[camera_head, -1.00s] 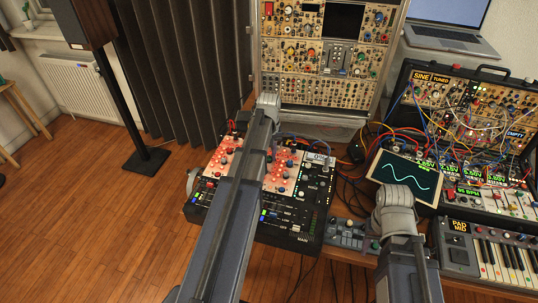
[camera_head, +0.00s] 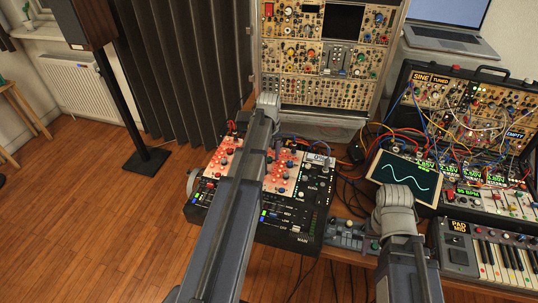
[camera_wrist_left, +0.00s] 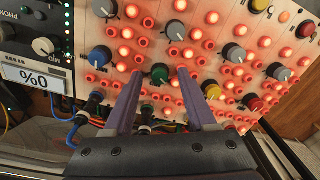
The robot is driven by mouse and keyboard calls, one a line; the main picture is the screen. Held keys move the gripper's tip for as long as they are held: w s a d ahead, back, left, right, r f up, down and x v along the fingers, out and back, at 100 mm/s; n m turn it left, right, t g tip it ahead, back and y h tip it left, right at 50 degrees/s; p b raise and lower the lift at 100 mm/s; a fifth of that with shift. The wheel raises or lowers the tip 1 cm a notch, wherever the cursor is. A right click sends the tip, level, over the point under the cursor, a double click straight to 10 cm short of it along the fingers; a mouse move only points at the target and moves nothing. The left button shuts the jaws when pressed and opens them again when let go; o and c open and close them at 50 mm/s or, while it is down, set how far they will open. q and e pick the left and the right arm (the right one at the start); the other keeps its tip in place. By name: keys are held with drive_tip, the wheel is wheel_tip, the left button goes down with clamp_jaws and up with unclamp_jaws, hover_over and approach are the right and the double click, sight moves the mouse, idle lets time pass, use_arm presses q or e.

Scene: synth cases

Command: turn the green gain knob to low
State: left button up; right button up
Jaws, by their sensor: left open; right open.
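The green knob (camera_wrist_left: 159,72) sits on the pale panel with red-lit buttons in the left wrist view. My left gripper (camera_wrist_left: 160,80) is open, with one finger on each side of the green knob. The fingertips look close to the panel; I cannot tell whether they touch the knob. The knob's pointer is too small to read. In the head view my left arm covers part of the panel (camera_head: 283,172) and hides the green knob and most of the gripper.
Grey knobs (camera_wrist_left: 176,30), a blue knob (camera_wrist_left: 101,56) and a yellow knob (camera_wrist_left: 211,90) stand near the fingers. Plugged cables (camera_wrist_left: 85,112) lie at the left finger's base. An oscilloscope (camera_head: 403,181) stands right of the panel.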

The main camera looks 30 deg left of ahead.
sight(269, 158)
use_arm(q)
wheel_tip(269, 158, up, 8)
drive_tip(key=p, duration=0.7)
drive_tip(key=shift+f, duration=0.2)
drive_tip(key=shift+f, duration=0.1)
drive_tip(key=shift+d, duration=0.1)
drive_tip(key=s+d+m, duration=0.5)
drive_tip(key=s+d, duration=0.3)
drive_tip(key=d, duration=0.7)
drive_tip(key=s+d+m+y, duration=0.1)
drive_tip(key=s+d+m, duration=0.5)
drive_tip(key=d, duration=0.9)
drive_tip(key=s, duration=0.3)
drive_tip(key=shift+d, duration=0.25)
drive_tip(key=shift+a, duration=0.1)
